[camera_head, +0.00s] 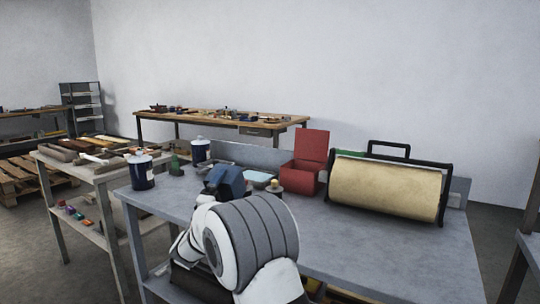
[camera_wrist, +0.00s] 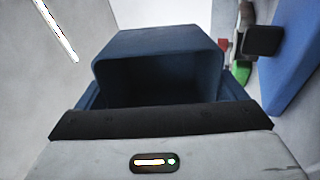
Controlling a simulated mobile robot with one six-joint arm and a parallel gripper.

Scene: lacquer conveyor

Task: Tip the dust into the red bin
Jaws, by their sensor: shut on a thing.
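My gripper (camera_wrist: 150,121) is shut on a blue, box-like scoop (camera_wrist: 160,42), whose dark hollow faces the wrist camera. In the head view the blue scoop (camera_head: 226,179) is just beyond my white and grey wrist, above the grey table, and my arm hides part of it. The fingertips are not clearly visible. I cannot see any dust inside the scoop. The red bin (camera_head: 300,179) stands on the table to the right of the scoop and apart from it, with its red lid or back panel raised.
A beige roll-like unit in a black frame (camera_head: 385,187) stands right of the red bin. Dark blue cans (camera_head: 141,173), a green item (camera_head: 174,164) and a pale tray (camera_head: 261,177) are on the left and middle. The grey table (camera_head: 390,248) is bare at front right.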

